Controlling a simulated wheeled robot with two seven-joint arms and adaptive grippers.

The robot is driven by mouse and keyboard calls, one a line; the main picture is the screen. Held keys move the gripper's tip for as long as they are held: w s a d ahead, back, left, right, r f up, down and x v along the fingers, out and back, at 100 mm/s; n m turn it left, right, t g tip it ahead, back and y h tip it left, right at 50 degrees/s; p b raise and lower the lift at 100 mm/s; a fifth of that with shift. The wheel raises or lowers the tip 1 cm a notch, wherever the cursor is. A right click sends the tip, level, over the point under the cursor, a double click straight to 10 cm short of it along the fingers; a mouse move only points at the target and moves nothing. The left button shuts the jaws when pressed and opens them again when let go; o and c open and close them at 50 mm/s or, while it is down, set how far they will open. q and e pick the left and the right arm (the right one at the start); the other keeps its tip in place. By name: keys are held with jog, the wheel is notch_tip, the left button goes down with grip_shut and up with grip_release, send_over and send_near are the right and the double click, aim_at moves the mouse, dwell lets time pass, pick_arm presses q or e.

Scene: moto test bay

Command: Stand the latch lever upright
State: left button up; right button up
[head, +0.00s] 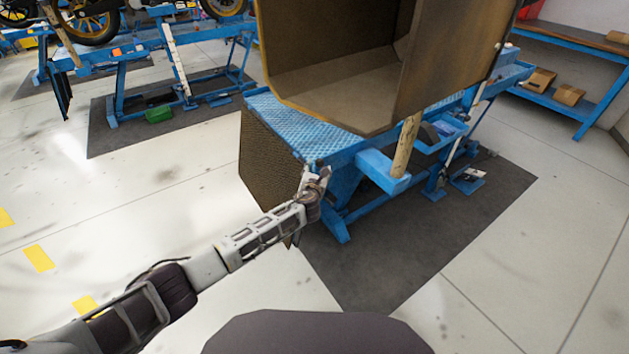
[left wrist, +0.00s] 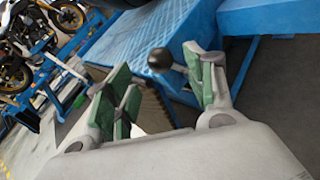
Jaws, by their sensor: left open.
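The latch lever appears as a dark round knob (left wrist: 159,59) on a short grey shaft in the left wrist view. It leans well over, beside the corner of the blue lift table (left wrist: 150,40). My left gripper (left wrist: 160,85) is open, its green-padded fingers on either side of the knob in the picture. The shaft runs toward the right finger, which hides its far end; I cannot tell if they touch. In the head view my left gripper (head: 318,183) is at the near corner of the lift table (head: 262,112) and covers the lever. My right gripper is not seen.
A large open brown box (head: 345,80) sits on the lift table. A worn wooden post (head: 405,145) stands in a blue bracket right of my gripper. Other blue lifts with motorcycles stand at the back left. The floor at left and right front is clear.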

pick_arm(q)
jog(key=v, duration=0.7)
dwell(0.4)
